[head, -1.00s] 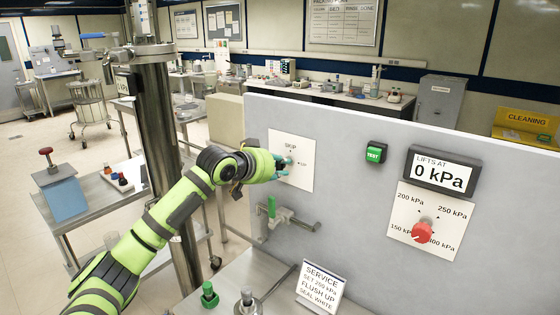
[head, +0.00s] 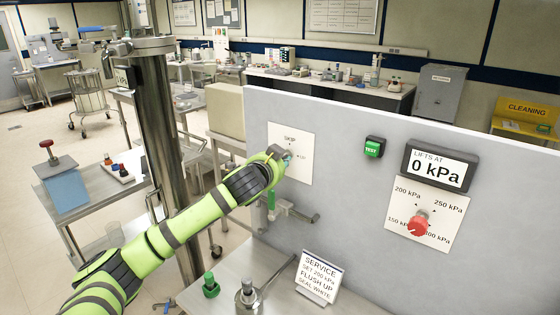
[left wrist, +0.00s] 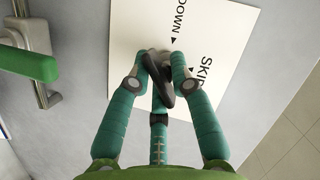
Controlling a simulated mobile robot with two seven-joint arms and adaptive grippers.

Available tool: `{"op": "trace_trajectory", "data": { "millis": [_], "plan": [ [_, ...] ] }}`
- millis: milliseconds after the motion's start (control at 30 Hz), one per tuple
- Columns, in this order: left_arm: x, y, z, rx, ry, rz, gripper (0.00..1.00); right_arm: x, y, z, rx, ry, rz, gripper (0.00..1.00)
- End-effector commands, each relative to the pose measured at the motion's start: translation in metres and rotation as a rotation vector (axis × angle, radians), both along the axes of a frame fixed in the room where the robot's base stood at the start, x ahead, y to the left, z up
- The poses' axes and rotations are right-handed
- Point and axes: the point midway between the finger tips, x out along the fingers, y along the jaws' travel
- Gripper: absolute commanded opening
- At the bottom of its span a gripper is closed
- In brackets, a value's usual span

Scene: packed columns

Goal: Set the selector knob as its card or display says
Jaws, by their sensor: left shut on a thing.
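The selector knob (left wrist: 161,84) is a dark lever on a white plate (head: 303,150) lettered SKIP and, in the left wrist view, DOWN. My left gripper (head: 286,157) is at this plate; its teal fingers are shut on the knob in the left wrist view (left wrist: 157,76). Fingers and wrist hide much of the knob in the head view, and I cannot tell exactly where it points. The service card (head: 319,277) reads SET 200 kPa, FLUSH UP, SEAL WHITE. The display (head: 439,168) reads LIFTS AT 0 kPa. My right gripper is not in view.
A red knob (head: 418,224) sits on a plate marked 150 to 300 kPa, below the display. A green TEST button (head: 374,147) is left of it. A pipe with a green-handled valve (head: 271,201) is below my gripper. A green-topped fitting (head: 210,286) stands on the bench.

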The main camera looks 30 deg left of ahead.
Motion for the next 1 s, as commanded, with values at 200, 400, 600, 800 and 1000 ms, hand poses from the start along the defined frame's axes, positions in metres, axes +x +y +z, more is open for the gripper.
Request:
{"op": "trace_trajectory", "data": {
  "millis": [200, 400, 600, 800, 1000],
  "plan": [
    [0.000, 0.002, -0.005, 0.206, -0.008, 0.006, 0.00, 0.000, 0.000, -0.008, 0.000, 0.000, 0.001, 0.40],
    [0.000, 0.002, -0.004, 0.378, -0.024, 0.005, 0.00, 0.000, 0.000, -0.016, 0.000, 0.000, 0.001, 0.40],
    [0.000, 0.003, -0.003, 0.516, -0.037, 0.006, 0.00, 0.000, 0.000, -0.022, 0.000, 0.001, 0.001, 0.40],
    [0.000, 0.003, -0.001, 0.606, -0.047, 0.005, 0.00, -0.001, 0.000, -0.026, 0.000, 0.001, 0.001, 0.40],
    [0.000, 0.003, 0.002, 0.649, -0.053, 0.006, 0.00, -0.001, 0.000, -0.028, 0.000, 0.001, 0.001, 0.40]
  ]
}}
